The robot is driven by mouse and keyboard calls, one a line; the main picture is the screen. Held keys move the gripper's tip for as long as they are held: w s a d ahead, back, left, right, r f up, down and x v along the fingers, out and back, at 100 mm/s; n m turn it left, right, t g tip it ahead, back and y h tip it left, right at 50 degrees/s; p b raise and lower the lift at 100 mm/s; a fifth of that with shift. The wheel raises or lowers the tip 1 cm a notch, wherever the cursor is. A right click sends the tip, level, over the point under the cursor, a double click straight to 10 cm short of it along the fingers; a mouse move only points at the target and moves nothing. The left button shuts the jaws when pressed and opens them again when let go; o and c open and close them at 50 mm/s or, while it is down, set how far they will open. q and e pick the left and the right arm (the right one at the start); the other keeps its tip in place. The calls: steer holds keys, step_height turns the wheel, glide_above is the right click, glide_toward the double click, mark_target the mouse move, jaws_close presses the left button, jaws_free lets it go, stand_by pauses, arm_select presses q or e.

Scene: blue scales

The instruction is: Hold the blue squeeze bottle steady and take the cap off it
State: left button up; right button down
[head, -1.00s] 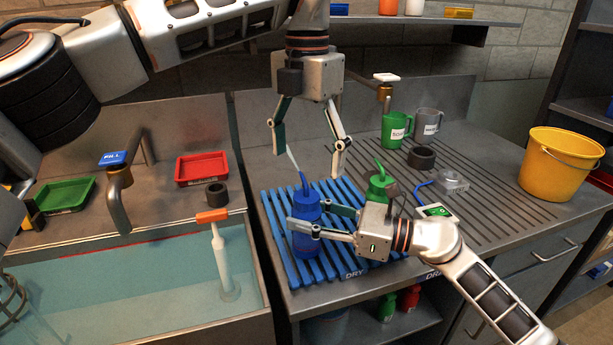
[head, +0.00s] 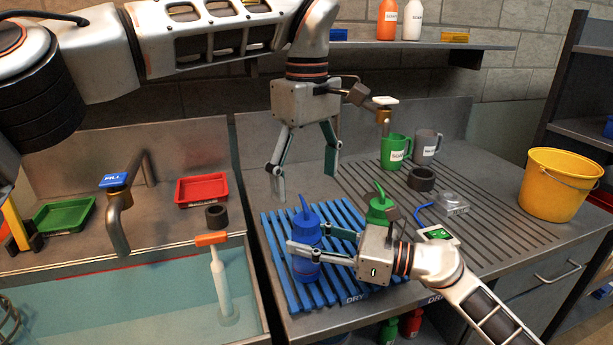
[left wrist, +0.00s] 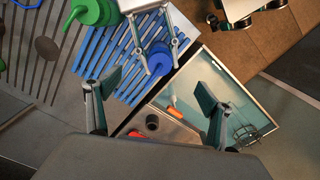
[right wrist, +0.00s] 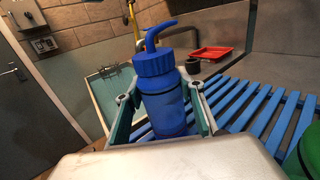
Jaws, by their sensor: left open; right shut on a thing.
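The blue squeeze bottle (head: 306,262) stands upright on the blue slatted rack, its blue cap (head: 305,228) with a bent spout on top. My right gripper (head: 304,252) is shut on the bottle's body, below the cap. In the right wrist view the bottle (right wrist: 166,108) sits between both fingers, with the cap (right wrist: 154,62) seated on it. My left gripper (head: 305,185) is open and empty, above and behind the bottle. In the left wrist view its fingers (left wrist: 155,125) are spread, and the blue cap (left wrist: 159,59) shows beyond them.
A green bottle (head: 380,209) stands close behind my right gripper. The blue rack (head: 340,215) lies beside the water-filled sink (head: 150,300), where an orange-topped white tool (head: 220,275) stands. Mugs (head: 396,151) and a yellow bucket (head: 561,183) are to the right.

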mark_target(307, 210)
arm_select(q)
steer(key=shift+f+m, duration=0.15)
steer(key=shift+m, duration=0.25)
steer(key=shift+f, duration=3.85)
